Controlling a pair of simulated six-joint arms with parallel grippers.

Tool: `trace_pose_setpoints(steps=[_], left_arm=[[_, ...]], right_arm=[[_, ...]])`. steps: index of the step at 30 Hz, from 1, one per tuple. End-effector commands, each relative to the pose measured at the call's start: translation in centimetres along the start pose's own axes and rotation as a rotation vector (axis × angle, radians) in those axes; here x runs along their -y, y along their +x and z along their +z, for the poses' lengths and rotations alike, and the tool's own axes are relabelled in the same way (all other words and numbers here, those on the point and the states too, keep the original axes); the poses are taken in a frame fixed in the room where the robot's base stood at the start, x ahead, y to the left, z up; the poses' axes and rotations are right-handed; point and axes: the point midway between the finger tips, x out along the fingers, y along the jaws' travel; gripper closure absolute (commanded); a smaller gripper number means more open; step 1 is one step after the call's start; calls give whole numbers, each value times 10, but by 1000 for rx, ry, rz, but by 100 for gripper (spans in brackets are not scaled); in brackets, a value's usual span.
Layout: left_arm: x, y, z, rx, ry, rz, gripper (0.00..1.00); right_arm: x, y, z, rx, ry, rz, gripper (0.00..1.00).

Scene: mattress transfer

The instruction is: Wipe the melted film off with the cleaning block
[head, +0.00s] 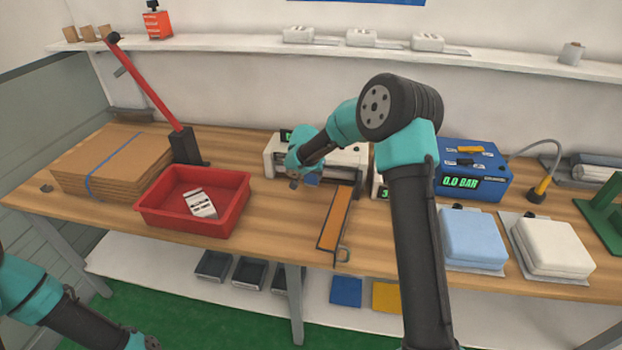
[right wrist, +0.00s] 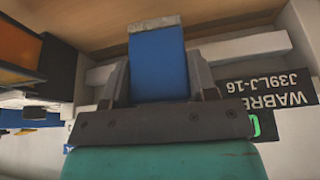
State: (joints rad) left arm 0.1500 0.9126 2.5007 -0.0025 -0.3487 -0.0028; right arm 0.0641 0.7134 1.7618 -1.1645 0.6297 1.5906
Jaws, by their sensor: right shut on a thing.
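My right gripper (head: 302,184) is over the front of the white sealing machine (head: 272,160) in the head view. In the right wrist view, the right gripper (right wrist: 158,85) is shut on a blue block with a grey end strip, the cleaning block (right wrist: 158,62). A little of its blue (head: 312,179) shows in the head view. The block's grey end points at the machine's pale bars (right wrist: 235,48); whether it touches cannot be told. The melted film cannot be made out. My left arm is at the lower left, its gripper out of frame.
A red bin (head: 240,205) with a white item stands left of the machine. An orange strip in a dark holder (head: 336,218) lies in front of it. A blue pressure box (head: 475,172) and blue and white pads (head: 472,240) are to the right. My right arm crosses the middle.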

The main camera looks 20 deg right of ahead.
Motion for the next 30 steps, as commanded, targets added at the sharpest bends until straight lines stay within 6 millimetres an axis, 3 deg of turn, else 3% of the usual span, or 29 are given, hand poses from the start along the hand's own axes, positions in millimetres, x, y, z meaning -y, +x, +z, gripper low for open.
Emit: trace_pose_setpoints(steps=[13,30], left_arm=[[0,0,0,0,0,0,45],[0,0,0,0,0,0,45]], right_arm=[[-5,-35,-16,-2,7,2,80],[-5,-38,-18,0,7,2,80]])
